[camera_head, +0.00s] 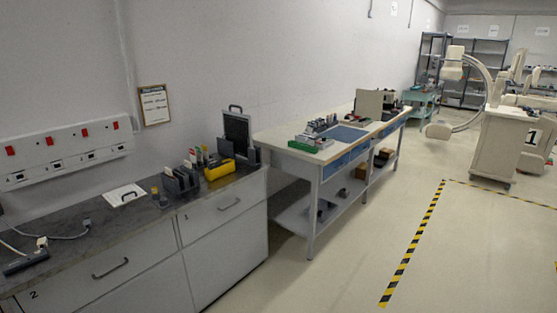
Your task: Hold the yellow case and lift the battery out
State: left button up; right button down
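A small yellow case (219,170) sits on the dark counter near its right end, between a grey rack and a black upright panel. It is small in the picture, and I cannot make out a battery in or on it. Neither of my grippers shows in the head view.
A grey rack (181,183) holding several items stands left of the case. A black panel with a handle (237,132) stands behind it. A clipboard (124,195) and a power strip (25,262) lie farther left.

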aim_at(216, 162)
jog(key=i+u, duration=0.1)
jog(key=i, duration=0.7)
jog(key=i+l, duration=0.15)
jog(key=i, duration=0.65)
jog(key=i+l+u, duration=0.1)
jog(key=i+u, duration=0.25)
jog(key=i+l+u, duration=0.15)
jog(key=i+u, duration=0.2)
jog(key=i+l+u, duration=0.3)
jog(key=i, duration=0.1)
